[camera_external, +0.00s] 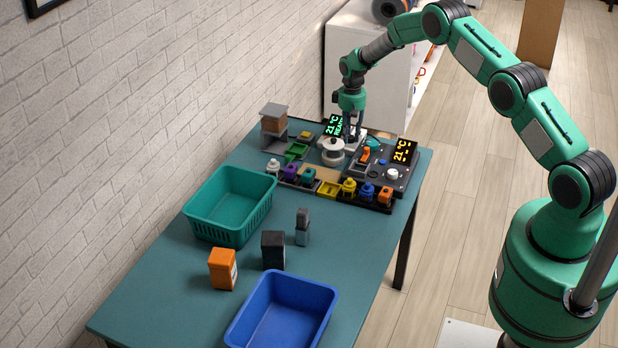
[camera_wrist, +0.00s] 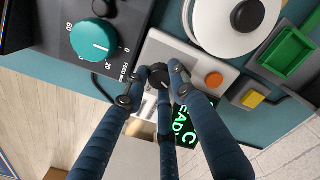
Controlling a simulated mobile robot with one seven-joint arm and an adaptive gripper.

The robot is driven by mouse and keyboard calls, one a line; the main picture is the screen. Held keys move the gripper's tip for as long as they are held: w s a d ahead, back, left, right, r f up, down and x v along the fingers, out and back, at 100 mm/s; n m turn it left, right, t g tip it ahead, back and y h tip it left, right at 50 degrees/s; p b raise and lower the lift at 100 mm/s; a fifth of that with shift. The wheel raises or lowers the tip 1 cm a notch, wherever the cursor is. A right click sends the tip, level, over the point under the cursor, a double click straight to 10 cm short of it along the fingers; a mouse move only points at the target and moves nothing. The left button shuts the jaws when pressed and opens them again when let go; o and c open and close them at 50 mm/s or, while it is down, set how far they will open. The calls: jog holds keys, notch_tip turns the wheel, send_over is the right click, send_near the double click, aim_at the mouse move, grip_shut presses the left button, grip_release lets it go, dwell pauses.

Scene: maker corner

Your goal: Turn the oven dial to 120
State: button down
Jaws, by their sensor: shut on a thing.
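A small black dial (camera_wrist: 159,72) sits on a pale grey panel (camera_wrist: 205,68), which I take to be the oven. My gripper (camera_wrist: 153,84) has its dark blue fingers closed around this dial. The fingers cover most of it, and I cannot read its pointer or scale. A display with green letters (camera_wrist: 183,124) lies beside the fingers; in the external view this display (camera_external: 334,126) reads 21 °C with a word below. In the external view my gripper (camera_external: 352,128) points down at the far end of the table, and the dial is hidden.
A teal dial (camera_wrist: 94,40) with a numbered scale is close to the fingers. An orange button (camera_wrist: 214,80) and a white round device (camera_wrist: 228,22) are near. An orange-lit display (camera_external: 404,151) stands right. Teal (camera_external: 233,233) and blue (camera_external: 240,338) bins stand nearer the front.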

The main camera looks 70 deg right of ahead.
aim_at(350, 136)
jog(key=m+b, duration=0.1)
jog(key=m, duration=0.2)
jog(key=shift+m, duration=0.4)
jog(key=m+b, duration=0.1)
jog(key=m, duration=0.2)
jog(key=shift+m+b, duration=0.3)
jog(key=m+b, duration=0.1)
jog(key=m, duration=0.2)
jog(key=shift+m, duration=0.4)
jog(key=m, duration=0.4)
jog(key=c, duration=1.7)
grip_release()
jog(key=shift+r, duration=0.1)
notch_tip(350, 136, up, 12)
jog(key=shift+f, duration=0.1)
